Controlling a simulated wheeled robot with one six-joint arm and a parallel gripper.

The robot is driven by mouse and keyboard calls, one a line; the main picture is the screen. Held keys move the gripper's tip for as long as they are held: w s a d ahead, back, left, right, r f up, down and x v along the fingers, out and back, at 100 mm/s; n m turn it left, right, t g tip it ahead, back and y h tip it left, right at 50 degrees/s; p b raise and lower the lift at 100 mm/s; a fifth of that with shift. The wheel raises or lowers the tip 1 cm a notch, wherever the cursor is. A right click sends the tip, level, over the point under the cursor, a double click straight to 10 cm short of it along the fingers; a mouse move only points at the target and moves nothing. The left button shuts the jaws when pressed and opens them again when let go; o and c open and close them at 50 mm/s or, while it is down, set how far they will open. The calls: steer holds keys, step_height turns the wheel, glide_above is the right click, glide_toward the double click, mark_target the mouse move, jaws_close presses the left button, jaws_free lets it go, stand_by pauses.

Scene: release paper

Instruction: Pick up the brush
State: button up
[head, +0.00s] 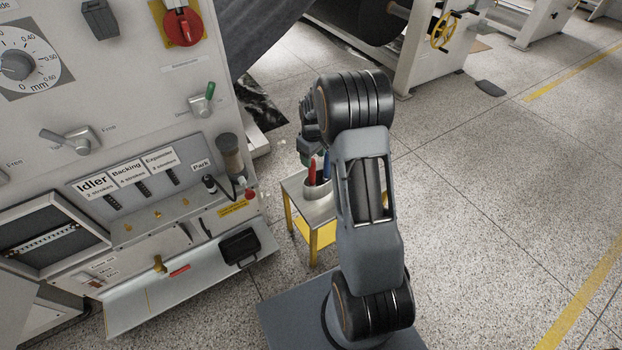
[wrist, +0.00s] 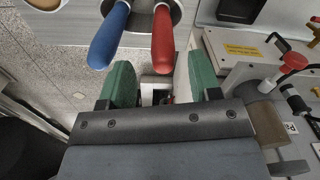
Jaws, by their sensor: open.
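Two handles, one red (head: 312,172) and one blue (head: 327,166), stand in a small round cup (head: 318,190) on a little metal stand. Their working ends are hidden in the cup, so I cannot tell which one is the brush. My gripper (wrist: 160,76) is open, with green fingers and nothing held. In the wrist view the red handle (wrist: 163,38) appears between the two fingertips, and the blue handle (wrist: 110,35) is left of it, in line with the left finger. In the head view my gripper (head: 306,148) is just above the handles, partly hidden by my arm.
The small stand (head: 323,211) has yellow legs. Left of it is a large machine panel (head: 120,100) with knobs, levers and a protruding red button (head: 250,194). A black tray (head: 240,246) sits on its lower ledge. The speckled floor (head: 480,180) to the right is open.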

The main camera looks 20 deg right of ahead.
mark_target(312, 170)
step_height(312, 170, down, 5)
steer(key=shift+a+f+b, duration=0.1)
steer(key=shift+a+b, duration=0.05)
steer(key=shift+b, duration=0.65)
steer(key=c, duration=1)
